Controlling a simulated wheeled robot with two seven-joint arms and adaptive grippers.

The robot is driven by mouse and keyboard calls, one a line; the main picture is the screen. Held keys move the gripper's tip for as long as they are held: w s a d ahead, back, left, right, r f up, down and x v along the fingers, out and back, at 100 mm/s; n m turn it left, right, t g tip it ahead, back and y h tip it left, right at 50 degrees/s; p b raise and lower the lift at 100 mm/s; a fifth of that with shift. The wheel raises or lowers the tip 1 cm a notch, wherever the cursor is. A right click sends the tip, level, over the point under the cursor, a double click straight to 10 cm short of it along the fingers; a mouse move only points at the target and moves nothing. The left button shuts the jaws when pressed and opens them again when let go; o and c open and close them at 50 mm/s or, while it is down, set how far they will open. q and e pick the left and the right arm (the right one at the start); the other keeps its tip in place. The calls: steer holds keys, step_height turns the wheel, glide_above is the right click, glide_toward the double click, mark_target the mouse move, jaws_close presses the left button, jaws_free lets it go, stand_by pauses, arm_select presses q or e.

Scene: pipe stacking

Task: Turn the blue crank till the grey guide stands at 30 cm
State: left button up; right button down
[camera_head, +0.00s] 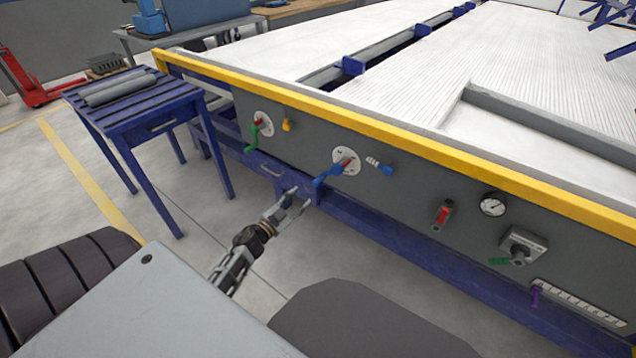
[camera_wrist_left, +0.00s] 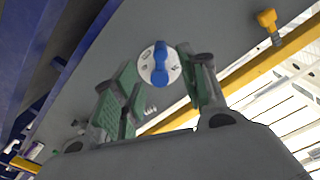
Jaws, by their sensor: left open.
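No 30 cm reading is legible.
The panel (camera_head: 415,192) also carries a green crank (camera_head: 254,135), a yellow knob (camera_head: 287,124), another blue handle (camera_head: 384,169), a red lever (camera_head: 442,215), a gauge (camera_head: 492,205) and a scale (camera_head: 580,303) with a purple pointer. A blue side table (camera_head: 135,115) stands left. A yellow rail (camera_head: 400,140) edges the bed.

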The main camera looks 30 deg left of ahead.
mark_target(314, 185)
arm_select(q)
steer(key=shift+w+d+b, duration=0.15)
steer(key=shift+w+b, duration=0.3)
steer(key=shift+w, duration=1.2)
steer(key=shift+w+d+b, duration=0.1)
steer(key=shift+w+b, duration=0.3)
steer(key=shift+w, duration=2)
steer(key=shift+w+d+b, duration=0.15)
steer(key=shift+w+b, duration=0.4)
steer(key=shift+w, duration=1.35)
arm_select(e)
step_height(314, 185, down, 7)
steer(key=a+t, duration=0.1)
steer(key=shift+a+m+y, duration=0.15)
steer(key=shift+m+y, duration=0.25)
